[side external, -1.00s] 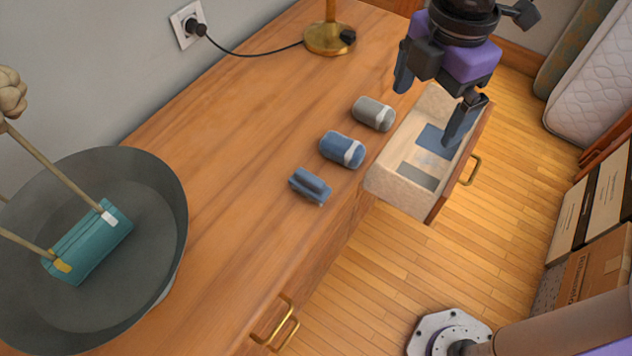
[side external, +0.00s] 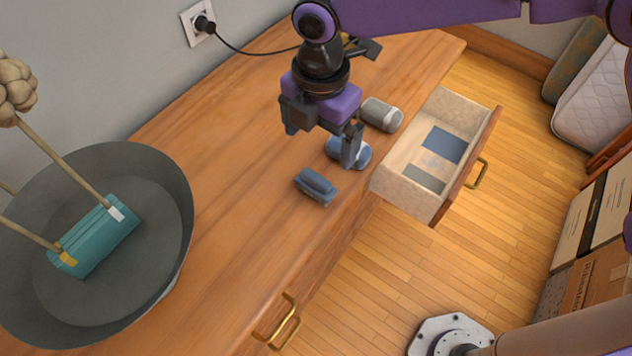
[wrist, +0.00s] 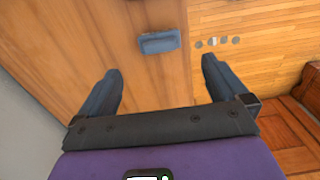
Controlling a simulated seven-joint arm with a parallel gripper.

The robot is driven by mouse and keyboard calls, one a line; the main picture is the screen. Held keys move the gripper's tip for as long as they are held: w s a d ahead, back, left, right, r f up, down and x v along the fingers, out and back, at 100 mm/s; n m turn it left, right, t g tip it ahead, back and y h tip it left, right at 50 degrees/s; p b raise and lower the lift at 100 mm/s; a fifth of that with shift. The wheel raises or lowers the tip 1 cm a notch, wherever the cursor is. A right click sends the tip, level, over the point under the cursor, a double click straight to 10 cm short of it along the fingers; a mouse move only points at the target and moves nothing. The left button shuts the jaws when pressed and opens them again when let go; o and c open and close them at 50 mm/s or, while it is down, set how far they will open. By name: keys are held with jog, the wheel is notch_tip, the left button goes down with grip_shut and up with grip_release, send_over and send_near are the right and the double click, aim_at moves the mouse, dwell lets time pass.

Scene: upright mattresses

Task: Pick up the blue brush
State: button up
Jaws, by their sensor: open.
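The blue brush (side external: 316,186) looks like a small blue block with a raised back. It lies on the wooden top near its front edge, and it also shows in the wrist view (wrist: 159,41) ahead of the fingers and between their lines. My gripper (side external: 321,146) is open and empty above the wooden top, behind the brush in the side view and apart from it. Its two dark fingers also frame bare wood in the wrist view (wrist: 160,68).
A blue rolled item (side external: 334,150) is partly hidden behind my finger. A grey roll (side external: 381,114) lies beyond it. An open drawer (side external: 408,192) holds flat pieces. A large grey bowl (side external: 185,215) with a teal bundle (side external: 95,240) stands left. The wooden top between bowl and brush is clear.

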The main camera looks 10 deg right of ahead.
aim_at(316, 177)
notch_tip(316, 177, down, 6)
jog(key=shift+s+a+f, duration=0.1)
jog(key=shift+a+f, duration=0.05)
jog(key=shift+f, duration=1.2)
jog(key=shift+s+a+f, duration=0.1)
jog(key=shift+a+f, duration=0.05)
jog(key=shift+f, duration=1.2)
jog(key=c, duration=1)
jog(key=shift+w+r, duration=0.1)
jog(key=shift+r, duration=0.8)
jog(key=s+d+r, duration=0.2)
jog(key=d+r, duration=0.1)
jog(key=s+d+r, duration=0.3)
jog(key=d+r, duration=0.1)
jog(key=s+d+r, duration=0.3)
jog(key=d+r, duration=0.1)
jog(key=shift+s+d+r, duration=0.1)
jog(key=shift+s+d, duration=0.05)
jog(key=shift+s, duration=0.05)
